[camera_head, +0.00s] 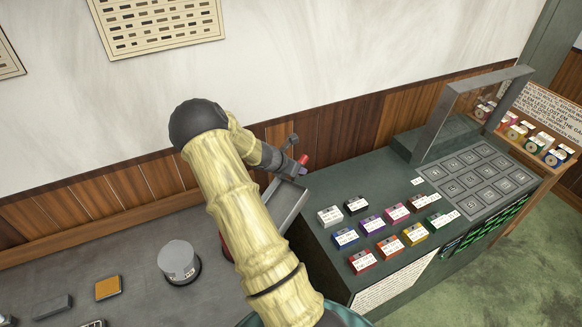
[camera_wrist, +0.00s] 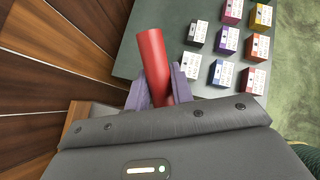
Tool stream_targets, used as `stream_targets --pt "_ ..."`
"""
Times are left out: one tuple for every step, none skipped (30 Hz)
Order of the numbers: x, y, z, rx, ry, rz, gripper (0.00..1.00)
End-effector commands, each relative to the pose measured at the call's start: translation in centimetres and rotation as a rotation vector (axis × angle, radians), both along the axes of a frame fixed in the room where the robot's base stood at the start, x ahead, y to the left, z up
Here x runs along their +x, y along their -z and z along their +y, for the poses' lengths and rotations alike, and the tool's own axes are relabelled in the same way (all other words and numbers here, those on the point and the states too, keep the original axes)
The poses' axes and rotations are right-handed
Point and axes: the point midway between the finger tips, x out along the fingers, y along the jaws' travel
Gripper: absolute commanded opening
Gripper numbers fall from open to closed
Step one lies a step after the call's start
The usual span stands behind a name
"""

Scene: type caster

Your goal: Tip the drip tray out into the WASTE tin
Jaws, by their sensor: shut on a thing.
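My gripper (camera_head: 296,163) is shut on a red round handle (camera_wrist: 152,52), with one grey-purple finger on either side in the wrist view. The red handle end (camera_head: 303,160) also shows in the head view. A shallow grey metal tray (camera_head: 290,203), which looks like the drip tray, shows just below my gripper, beside the green cabinet. My arm hides part of it, and the join to the handle is not clear. Its contents cannot be made out. A grey round tin (camera_head: 179,260) stands on the dark counter left of my arm; its label is too small to read.
A green cabinet (camera_head: 330,250) on the right bears several coloured labelled boxes (camera_head: 373,226) and a grey compartment grid (camera_head: 480,178). A yellow-topped block (camera_head: 108,287) and a grey block (camera_head: 52,306) lie left on the counter (camera_head: 95,245). A wood-panelled wall (camera_head: 130,185) runs behind.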

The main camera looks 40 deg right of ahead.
Motion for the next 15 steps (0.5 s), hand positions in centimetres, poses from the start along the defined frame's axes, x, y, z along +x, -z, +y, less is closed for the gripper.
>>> stream_targets --pt "-0.3 0.4 -0.4 0.015 0.003 -0.01 0.0" --pt "-0.4 0.6 -0.6 0.025 0.003 -0.015 0.0" --pt "-0.5 0.9 -0.8 0.036 0.003 -0.023 0.0" --pt "-0.6 1.1 -0.9 0.046 0.003 -0.029 0.0" --pt "-0.7 1.2 -1.1 0.056 0.004 -0.034 0.0" --pt "-0.8 1.5 -1.4 0.069 0.003 -0.041 0.0" --pt "-0.9 1.7 -1.6 0.079 0.003 -0.047 0.0" --pt "-1.1 1.9 -1.8 0.087 0.004 -0.052 0.0" --pt "-1.2 2.1 -2.0 0.099 0.004 -0.06 0.0" --pt "-1.3 2.3 -2.2 0.108 0.004 -0.065 0.0" --pt "-1.4 2.5 -2.3 0.116 0.003 -0.07 0.0" --pt "-1.4 2.7 -2.4 0.124 0.001 -0.075 0.0" --pt "-1.4 2.7 -2.4 0.128 0.001 -0.078 0.0" --pt "-1.4 2.8 -2.4 0.131 0.0 -0.079 0.0" --pt "-1.4 2.8 -2.5 0.132 0.0 -0.081 0.0"
